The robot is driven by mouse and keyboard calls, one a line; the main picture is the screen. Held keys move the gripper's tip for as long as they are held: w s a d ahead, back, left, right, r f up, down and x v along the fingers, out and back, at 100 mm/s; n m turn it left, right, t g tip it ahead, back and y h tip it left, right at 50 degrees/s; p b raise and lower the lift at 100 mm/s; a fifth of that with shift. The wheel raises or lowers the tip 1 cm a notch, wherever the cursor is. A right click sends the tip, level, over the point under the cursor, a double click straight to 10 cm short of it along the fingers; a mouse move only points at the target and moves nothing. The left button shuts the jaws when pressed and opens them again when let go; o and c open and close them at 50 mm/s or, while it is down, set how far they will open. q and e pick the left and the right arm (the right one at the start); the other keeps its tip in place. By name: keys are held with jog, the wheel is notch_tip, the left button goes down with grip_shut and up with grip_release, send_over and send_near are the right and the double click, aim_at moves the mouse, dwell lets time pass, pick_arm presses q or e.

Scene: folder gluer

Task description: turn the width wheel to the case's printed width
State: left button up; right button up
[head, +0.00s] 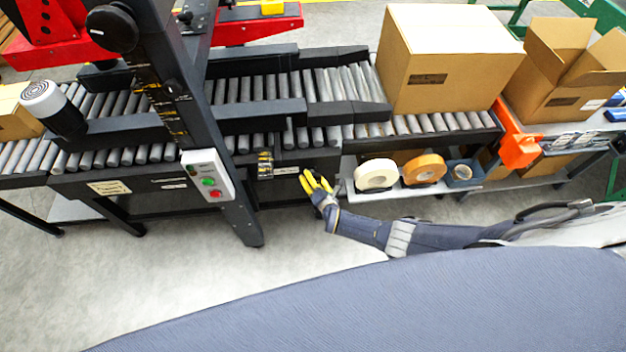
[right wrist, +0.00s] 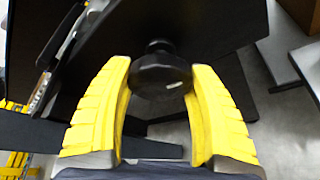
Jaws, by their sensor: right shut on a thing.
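My right gripper (head: 318,182) has yellow fingers and is at the front side of the conveyor frame, below the rollers. In the right wrist view its fingers (right wrist: 160,95) are closed around a black round knob (right wrist: 158,74), which I take to be the width wheel's handle. The rest of the wheel is hard to make out against the dark machine. A closed cardboard case (head: 440,70) stands on the rollers right of the guide rails; its dark printed label is too small to read. A yellow-marked scale (head: 265,165) is on the frame left of the gripper. My left gripper is not in view.
A column with a black knob (head: 112,28) and a button box (head: 207,175) stands at left. Tape rolls (head: 376,174) lie on a shelf right of the gripper. An open carton (head: 565,70) stands at far right. The floor in front is clear.

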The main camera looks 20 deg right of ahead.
jog(key=shift+m+t+y, duration=0.3)
jog(key=shift+m+y, duration=0.3)
jog(key=shift+m, duration=0.4)
jog(key=shift+m, duration=0.3)
jog(key=o, duration=1.3)
jog(key=shift+v, duration=6)
